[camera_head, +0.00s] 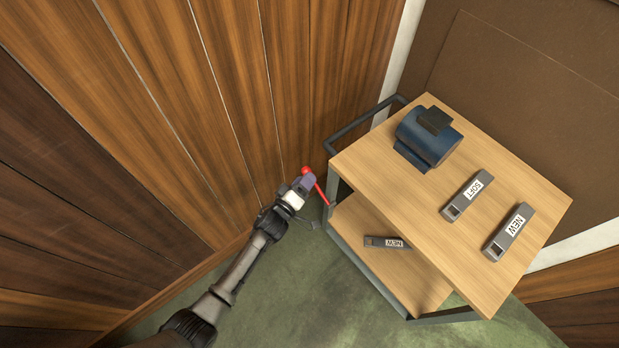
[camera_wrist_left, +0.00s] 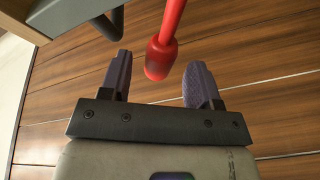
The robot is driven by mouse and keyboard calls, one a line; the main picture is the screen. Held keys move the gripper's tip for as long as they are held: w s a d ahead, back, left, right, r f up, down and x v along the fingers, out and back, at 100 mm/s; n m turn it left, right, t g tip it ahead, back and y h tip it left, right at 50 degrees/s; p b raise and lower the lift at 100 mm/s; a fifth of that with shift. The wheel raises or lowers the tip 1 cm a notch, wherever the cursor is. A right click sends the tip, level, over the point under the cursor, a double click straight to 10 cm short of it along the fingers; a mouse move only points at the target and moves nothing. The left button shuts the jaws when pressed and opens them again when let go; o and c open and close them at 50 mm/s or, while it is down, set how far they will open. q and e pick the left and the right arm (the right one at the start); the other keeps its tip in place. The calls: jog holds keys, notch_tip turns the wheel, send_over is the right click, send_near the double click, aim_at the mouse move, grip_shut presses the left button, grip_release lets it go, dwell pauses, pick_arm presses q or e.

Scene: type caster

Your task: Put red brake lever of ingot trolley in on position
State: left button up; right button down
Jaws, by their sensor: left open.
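The trolley (camera_head: 365,185) has a wooden top, a lower shelf and a dark frame. Its red brake lever (camera_head: 321,193) slopes up from the near left corner and ends in a red knob (camera_head: 306,171). In the left wrist view the red knob (camera_wrist_left: 160,59) hangs at the mouth of my left gripper (camera_wrist_left: 160,85), between the two finger lines. The fingers are apart, with gaps on both sides of the knob. In the head view my left gripper (camera_head: 303,184) is at the lever's knob end and partly covers it. My right gripper is not in view.
The trolley top carries a blue cylindrical device (camera_head: 428,138), an ingot marked SOFT (camera_head: 467,195) and one marked NEW (camera_head: 510,232). Another NEW ingot (camera_head: 386,242) lies on the lower shelf. A dark handle (camera_head: 360,121) juts from the trolley. Wooden wall (camera_head: 200,100) stands close behind the gripper; green floor (camera_head: 290,290) is open.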

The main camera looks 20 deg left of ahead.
pick_arm(q)
jog(key=shift+b+x, duration=0.55)
jog(key=shift+x, duration=0.95)
grip_shut()
